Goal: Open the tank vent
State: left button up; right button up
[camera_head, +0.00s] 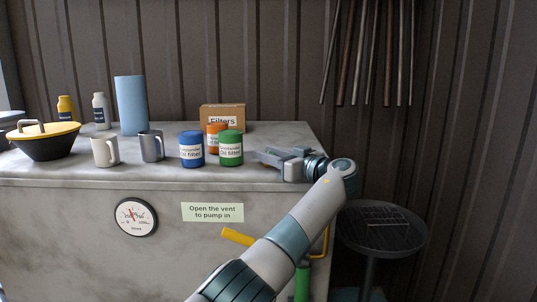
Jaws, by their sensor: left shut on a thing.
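The tank (60,215) is a grey mottled block with a flat top. A pale green label (212,212) on its front reads "Open the vent to pump in". A round white gauge (136,217) sits left of the label. My left gripper (266,157) is over the right part of the tank top, pointing left, right of the green can. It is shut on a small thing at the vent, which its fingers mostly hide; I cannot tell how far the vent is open. My right gripper is not in view.
Blue (191,149) and green (230,148) cans, an orange can (216,137) and a Filters box (222,112) stand just left of the gripper. Mugs (105,151) stand further left. A yellow lever (237,237) is below the label. A round dark grill-topped stand (382,230) is at right.

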pick_arm(q)
jog(key=shift+r, duration=0.2)
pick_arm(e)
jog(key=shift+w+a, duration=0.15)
pick_arm(q)
jog(key=o, duration=0.8)
jog(key=shift+f, duration=0.1)
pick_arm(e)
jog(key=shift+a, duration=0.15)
pick_arm(q)
jog(key=shift+f, duration=0.1)
